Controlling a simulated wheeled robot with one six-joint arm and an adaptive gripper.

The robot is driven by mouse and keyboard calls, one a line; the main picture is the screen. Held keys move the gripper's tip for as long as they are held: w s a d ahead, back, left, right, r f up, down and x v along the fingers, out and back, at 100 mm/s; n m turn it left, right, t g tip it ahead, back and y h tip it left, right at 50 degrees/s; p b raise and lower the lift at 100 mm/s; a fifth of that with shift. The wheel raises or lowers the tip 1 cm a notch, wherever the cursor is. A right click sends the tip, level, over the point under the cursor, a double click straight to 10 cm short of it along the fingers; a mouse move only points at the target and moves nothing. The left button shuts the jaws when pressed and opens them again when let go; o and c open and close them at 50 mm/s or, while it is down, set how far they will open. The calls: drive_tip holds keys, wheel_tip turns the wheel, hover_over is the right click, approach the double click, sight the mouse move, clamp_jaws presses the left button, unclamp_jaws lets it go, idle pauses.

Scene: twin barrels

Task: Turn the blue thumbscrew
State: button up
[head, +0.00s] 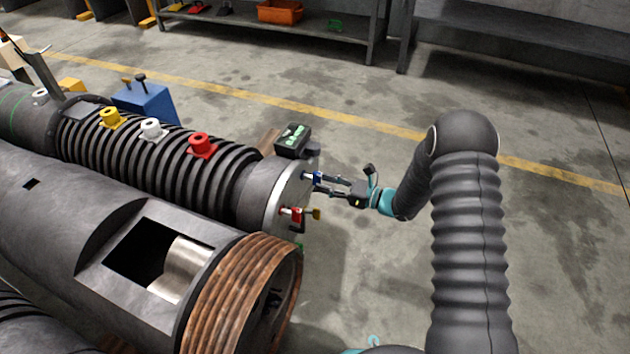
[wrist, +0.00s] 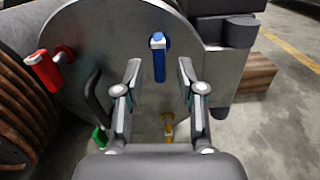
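The blue thumbscrew (wrist: 159,62) sits on the flat grey end plate (wrist: 110,35) of the ribbed barrel. Its flat blue handle hangs roughly upright in the wrist view. It also shows in the head view (head: 315,177), small, at the plate's upper part. My gripper (wrist: 160,70) is open, with one finger on each side of the blue handle and a visible gap on both sides. In the head view my gripper (head: 323,184) points left at the plate, close to the thumbscrew. I cannot tell exactly how far the fingertips reach along the handle.
On the same plate are a red handle (wrist: 44,70), a green one (wrist: 99,137), a yellow one (wrist: 168,125) and a black curved bar (wrist: 96,98). A rusty-threaded barrel (head: 245,290) lies in front. Floor to the right is clear.

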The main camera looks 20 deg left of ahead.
drive_tip(key=d+b, duration=0.1)
drive_tip(key=d, duration=0.2)
drive_tip(key=shift+s+d+b, duration=0.15)
drive_tip(key=shift+d+b, duration=0.25)
